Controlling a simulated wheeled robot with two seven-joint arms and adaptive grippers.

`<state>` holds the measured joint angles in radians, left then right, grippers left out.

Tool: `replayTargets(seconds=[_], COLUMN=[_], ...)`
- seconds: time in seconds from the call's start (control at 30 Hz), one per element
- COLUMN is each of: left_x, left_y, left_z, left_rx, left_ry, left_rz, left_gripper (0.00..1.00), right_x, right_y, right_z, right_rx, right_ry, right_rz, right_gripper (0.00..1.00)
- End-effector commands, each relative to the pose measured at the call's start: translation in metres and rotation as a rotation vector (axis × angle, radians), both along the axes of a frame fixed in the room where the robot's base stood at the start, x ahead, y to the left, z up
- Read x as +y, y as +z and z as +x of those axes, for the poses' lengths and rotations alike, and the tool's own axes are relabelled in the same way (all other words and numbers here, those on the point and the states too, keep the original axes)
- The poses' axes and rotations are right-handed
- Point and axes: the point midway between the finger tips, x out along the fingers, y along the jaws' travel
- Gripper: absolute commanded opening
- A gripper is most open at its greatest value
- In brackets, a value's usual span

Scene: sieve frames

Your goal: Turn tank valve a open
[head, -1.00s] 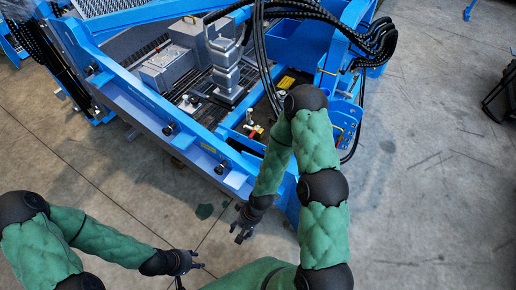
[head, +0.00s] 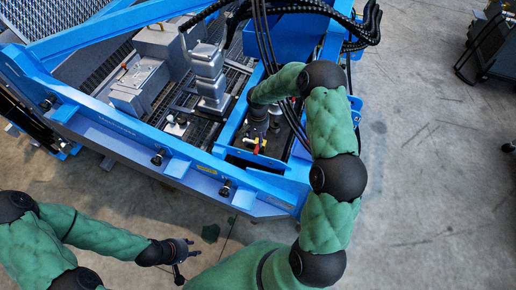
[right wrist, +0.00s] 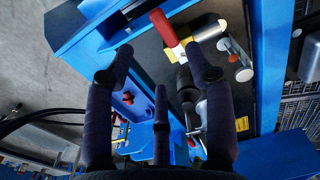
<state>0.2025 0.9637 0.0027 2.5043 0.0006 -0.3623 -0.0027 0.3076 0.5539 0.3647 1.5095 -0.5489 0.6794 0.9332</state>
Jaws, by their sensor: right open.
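In the right wrist view a valve with a red handle (right wrist: 163,28) and a brass-yellow body (right wrist: 180,47) lies just beyond my right gripper (right wrist: 158,76). The fingers are spread open and empty, apart from the handle. In the head view the red and yellow valve parts (head: 257,147) show small inside the blue frame. My right gripper (head: 257,128) is directly above or beside them there, partly hidden by my forearm. I cannot read any valve label. My left gripper (head: 182,256) is open and empty, low in front of the machine.
The blue machine frame (head: 120,132) surrounds the valve area. Grey metal blocks (head: 210,78) stand left of my right arm. Black hoses (head: 330,12) hang close to that arm.

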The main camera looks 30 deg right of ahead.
Motion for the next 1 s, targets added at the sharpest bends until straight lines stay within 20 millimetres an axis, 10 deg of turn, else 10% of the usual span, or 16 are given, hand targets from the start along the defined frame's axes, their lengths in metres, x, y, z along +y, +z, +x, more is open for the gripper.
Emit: replayTargets(seconds=[0.4, 0.9, 1.0], left_x=[0.0, 0.0, 0.0], left_y=[-0.026, -0.029, -0.029], left_z=[0.001, 0.001, 0.001], left_rx=[-0.001, -0.002, -0.002], left_ry=[0.0, 0.001, 0.001], left_rz=[0.0, 0.0, 0.0], left_gripper=[0.4, 0.4, 0.4], right_x=[0.001, 0.001, 0.001], right_y=[-0.071, -0.084, -0.084], right_z=[0.0, 0.0, 0.0], right_rx=[0.0, -0.001, -0.001], right_ry=[0.002, 0.001, 0.001], right_rz=[0.001, 0.002, 0.002], right_gripper=[0.54, 0.54, 0.26])
